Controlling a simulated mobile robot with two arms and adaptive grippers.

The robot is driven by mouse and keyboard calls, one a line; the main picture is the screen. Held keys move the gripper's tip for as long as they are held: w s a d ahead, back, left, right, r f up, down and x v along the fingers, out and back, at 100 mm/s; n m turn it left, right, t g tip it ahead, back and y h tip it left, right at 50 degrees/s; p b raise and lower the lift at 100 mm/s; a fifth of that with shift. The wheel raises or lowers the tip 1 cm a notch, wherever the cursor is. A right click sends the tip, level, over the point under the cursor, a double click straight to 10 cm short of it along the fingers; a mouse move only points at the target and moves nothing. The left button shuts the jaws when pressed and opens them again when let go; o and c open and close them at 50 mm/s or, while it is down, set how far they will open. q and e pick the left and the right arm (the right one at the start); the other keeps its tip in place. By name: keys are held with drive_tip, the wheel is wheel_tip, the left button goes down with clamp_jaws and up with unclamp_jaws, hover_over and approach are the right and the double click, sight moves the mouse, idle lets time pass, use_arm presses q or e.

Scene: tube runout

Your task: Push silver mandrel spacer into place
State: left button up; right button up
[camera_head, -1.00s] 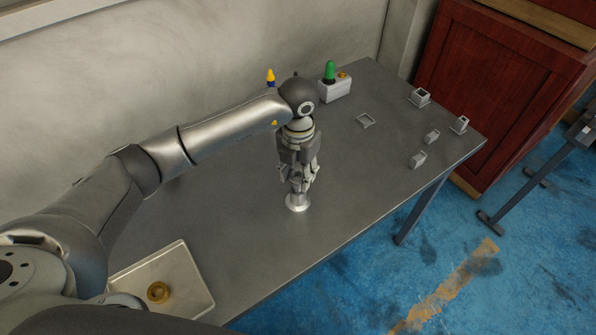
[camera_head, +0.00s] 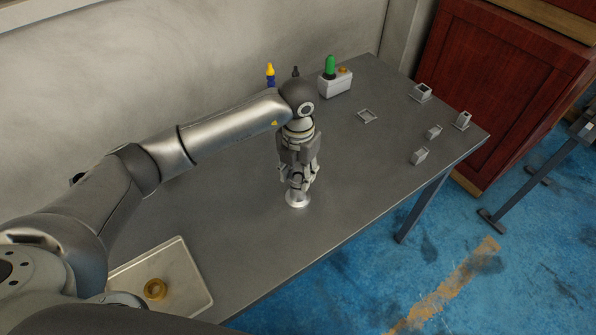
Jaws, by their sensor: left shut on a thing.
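My left gripper (camera_head: 298,183) points straight down over the middle of the table. Its fingers are shut on a silver piece, which I take to be the mandrel spacer; the fingers hide most of it. Directly below the fingertips, a round silver flanged base (camera_head: 298,201) stands on the table. I cannot tell whether the held piece touches or surrounds anything on this base. My right gripper is not in view.
The grey table (camera_head: 240,240) is clear around the base. A tray (camera_head: 190,275) with a brass ring (camera_head: 155,289) lies front left. A box with a green lamp (camera_head: 336,83) and a yellow-tipped item (camera_head: 270,76) stand behind. Several small metal brackets (camera_head: 419,156) are at right.

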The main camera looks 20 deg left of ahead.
use_arm(q)
drive_tip(key=shift+f+b, duration=0.35)
drive_tip(key=shift+f, duration=0.1)
drive_tip(key=o, duration=1.2)
wheel_tip(320, 180, up, 12)
drive_tip(key=shift+f, duration=0.1)
